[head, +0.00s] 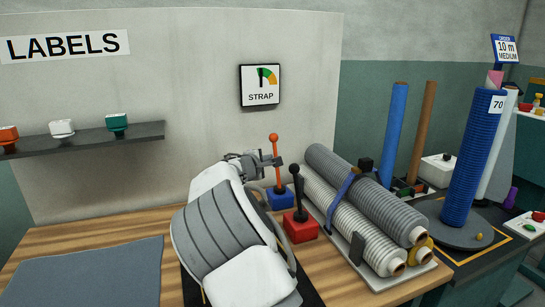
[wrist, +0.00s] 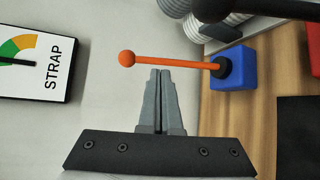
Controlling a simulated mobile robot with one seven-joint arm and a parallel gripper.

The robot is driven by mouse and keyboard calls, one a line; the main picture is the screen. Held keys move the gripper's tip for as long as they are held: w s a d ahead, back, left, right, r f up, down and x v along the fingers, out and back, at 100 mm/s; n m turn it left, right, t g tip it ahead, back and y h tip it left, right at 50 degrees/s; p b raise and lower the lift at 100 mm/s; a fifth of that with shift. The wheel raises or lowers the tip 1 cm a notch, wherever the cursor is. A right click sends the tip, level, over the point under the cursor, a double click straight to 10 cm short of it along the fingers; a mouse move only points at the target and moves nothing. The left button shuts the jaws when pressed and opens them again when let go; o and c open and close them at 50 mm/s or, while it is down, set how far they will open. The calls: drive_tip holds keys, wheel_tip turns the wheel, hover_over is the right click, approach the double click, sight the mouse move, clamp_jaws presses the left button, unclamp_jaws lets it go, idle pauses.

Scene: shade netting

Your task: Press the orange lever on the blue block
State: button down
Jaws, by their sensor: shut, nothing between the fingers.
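The blue block (head: 281,200) stands on the wooden bench, and its orange lever (head: 277,172) stands nearly upright with a ball on top. In the wrist view the blue block (wrist: 233,68) is at the right, and the orange lever (wrist: 170,62) runs left from its black collar to the ball. My gripper (head: 276,161) is at the lever's upper part, coming from the left. In the wrist view my gripper (wrist: 160,72) has its fingers together, with the tips just short of or against the lever; contact cannot be told. It holds nothing.
A red block (head: 302,228) with a black lever stands in front of the blue one. Grey netting rolls (head: 370,200) lie close to the right. A STRAP dial (head: 260,85) hangs on the panel behind. A grey mat (head: 85,272) lies clear at the left.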

drive_tip(key=s, duration=0.1)
drive_tip(key=s+a+f, duration=0.1)
drive_tip(key=s, duration=0.1)
drive_tip(key=s+a, duration=0.1)
drive_tip(key=s, duration=0.1)
drive_tip(key=shift+s+f, duration=0.1)
drive_tip(key=shift+f, duration=0.05)
